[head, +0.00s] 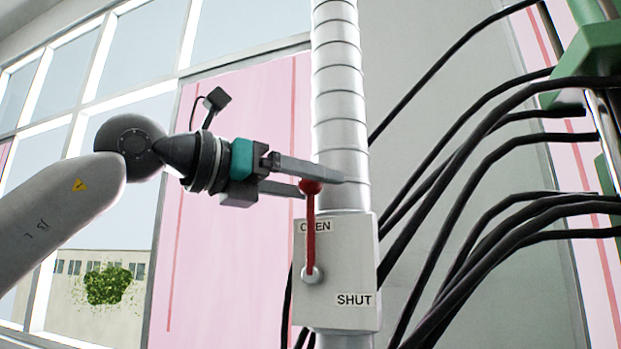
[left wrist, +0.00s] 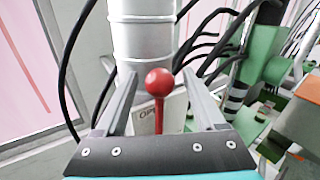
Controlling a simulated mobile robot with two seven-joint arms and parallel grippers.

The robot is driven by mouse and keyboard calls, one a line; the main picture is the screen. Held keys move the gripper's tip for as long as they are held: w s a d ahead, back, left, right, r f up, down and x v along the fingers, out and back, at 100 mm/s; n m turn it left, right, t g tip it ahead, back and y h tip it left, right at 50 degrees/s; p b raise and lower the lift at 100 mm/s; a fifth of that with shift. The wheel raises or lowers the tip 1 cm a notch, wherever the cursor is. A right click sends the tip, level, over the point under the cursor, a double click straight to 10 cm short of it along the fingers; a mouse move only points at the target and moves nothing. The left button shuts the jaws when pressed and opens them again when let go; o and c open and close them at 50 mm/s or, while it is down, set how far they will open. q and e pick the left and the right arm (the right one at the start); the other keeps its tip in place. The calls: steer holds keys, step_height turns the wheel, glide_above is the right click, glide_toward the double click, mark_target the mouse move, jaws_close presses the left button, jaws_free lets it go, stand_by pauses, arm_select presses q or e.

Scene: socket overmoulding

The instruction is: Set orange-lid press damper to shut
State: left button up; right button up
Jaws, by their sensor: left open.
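The damper box (head: 337,285) is a pale grey box on a silver ribbed duct (head: 341,95), marked OPEN at the top and SHUT at the lower right. Its red lever (head: 311,230) points straight up by the OPEN mark, with a red ball knob at its top. My left gripper (head: 325,188) is open at knob height. In the left wrist view the red knob (left wrist: 159,82) stands between the two fingers, with a gap on each side. The lever's lower end and the SHUT mark are hidden there. My right gripper is not in view.
Several black hoses (head: 480,150) run from beside the duct to green machine parts (head: 590,50) at the right. In the left wrist view, green machinery (left wrist: 265,65) and an orange-edged part (left wrist: 303,110) lie to the right. Left of the duct is pink panel (head: 240,270) and window.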

arm_select(q)
steer(key=shift+w+d, duration=0.1)
steer(key=shift+c, duration=0.3)
jaws_close()
stand_by(1.1)
